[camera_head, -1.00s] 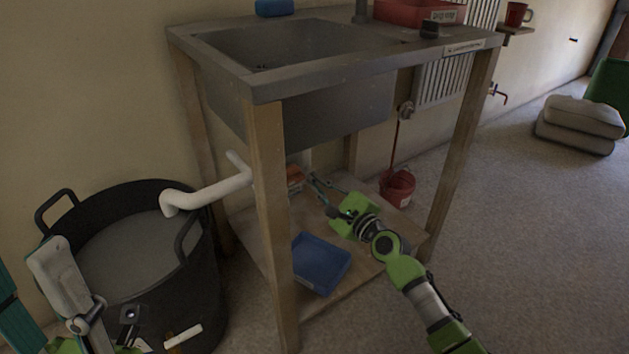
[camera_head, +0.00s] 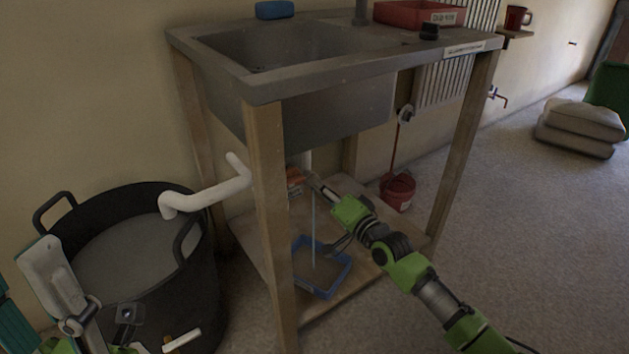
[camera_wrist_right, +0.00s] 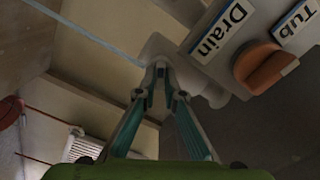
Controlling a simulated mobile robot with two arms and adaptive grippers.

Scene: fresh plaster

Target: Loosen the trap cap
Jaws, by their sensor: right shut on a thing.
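The white trap under the sink is mostly hidden in the head view; the right wrist view shows its pale pipework (camera_wrist_right: 162,48). My right gripper (camera_head: 309,178) reaches under the sink. In the right wrist view its fingertips (camera_wrist_right: 160,70) are together on the trap cap, which they largely hide. A thin bluish stream (camera_head: 313,230) runs from there into the blue tray (camera_head: 342,284) on the lower shelf. The tray holds greyish liquid. My left gripper (camera_head: 45,290) is partly in view at the lower left, and its jaws are unclear.
An orange handle (camera_wrist_right: 265,68) sits beside the "Drain" label (camera_wrist_right: 222,28) and "Tub" label (camera_wrist_right: 296,22). A wooden leg (camera_head: 267,200) stands left of my right gripper. A black tub (camera_head: 160,285) stands left, and a red bucket (camera_head: 398,190) behind.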

